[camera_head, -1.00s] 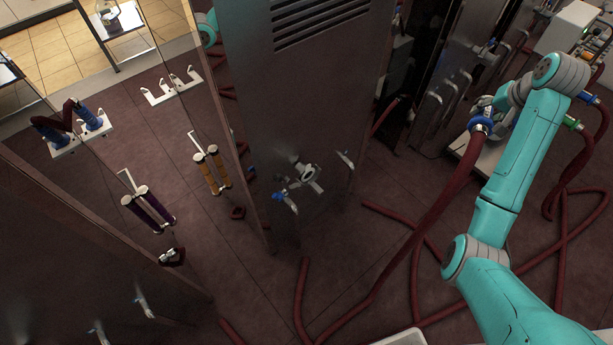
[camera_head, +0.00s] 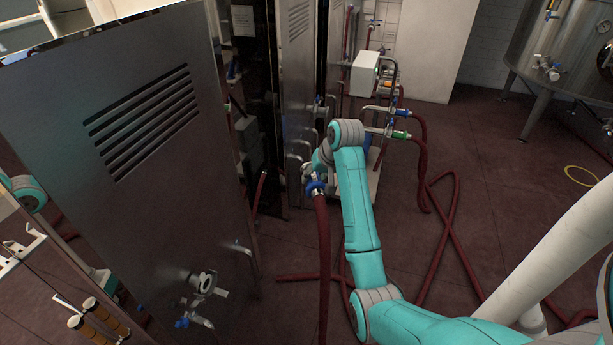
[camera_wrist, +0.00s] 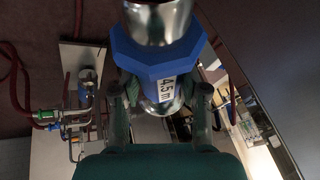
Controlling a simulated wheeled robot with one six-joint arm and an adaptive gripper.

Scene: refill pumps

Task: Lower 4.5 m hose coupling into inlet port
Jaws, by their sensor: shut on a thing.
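My gripper (camera_wrist: 160,90) is shut on the blue collar of the hose coupling (camera_wrist: 152,58). The collar bears a "4.5 m" label, and bright metal ends show above and below it. In the head view my gripper (camera_head: 313,174) holds the blue coupling (camera_head: 315,188) in the air beside the cabinet row, with its dark red hose (camera_head: 322,250) hanging down. I cannot tell which fitting is the inlet port. A round metal port with a blue-handled valve (camera_head: 203,283) sits low on the near cabinet, apart from the coupling.
A tall steel cabinet (camera_head: 130,120) stands at the left. Behind my arm is a pump unit with a white box (camera_head: 364,73), pipes and blue and green couplings (camera_head: 401,135). Red hoses (camera_head: 440,240) lie on the floor. A steel tank (camera_head: 560,65) stands at the right.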

